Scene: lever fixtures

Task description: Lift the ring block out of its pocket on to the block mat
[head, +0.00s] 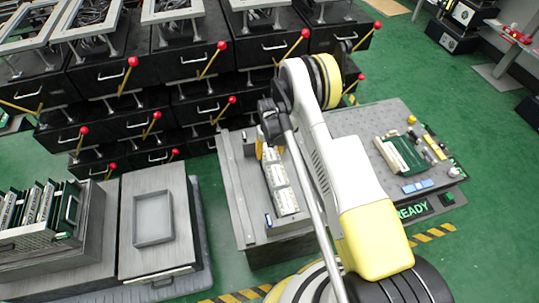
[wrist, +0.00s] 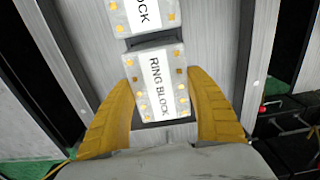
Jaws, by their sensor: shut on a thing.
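The ring block (wrist: 157,82) is a pale block with metal studs and a "RING BLOCK" label in the wrist view. My gripper (wrist: 162,88) is shut on it, with one yellow finger against each side. A dark pocket edge shows around its ends; I cannot tell how far it is raised. In the head view my gripper (head: 264,151) is at the far end of a row of pale blocks (head: 283,187) on a grey bench, and the held block is mostly hidden there. I cannot tell which surface is the block mat.
Another labelled block (wrist: 143,14) sits just beyond the ring block. Black drawer cabinets with red-knobbed levers (head: 133,61) stand behind. A plate (head: 405,155) with small parts is right of my arm. An empty grey tray (head: 153,230) lies at left.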

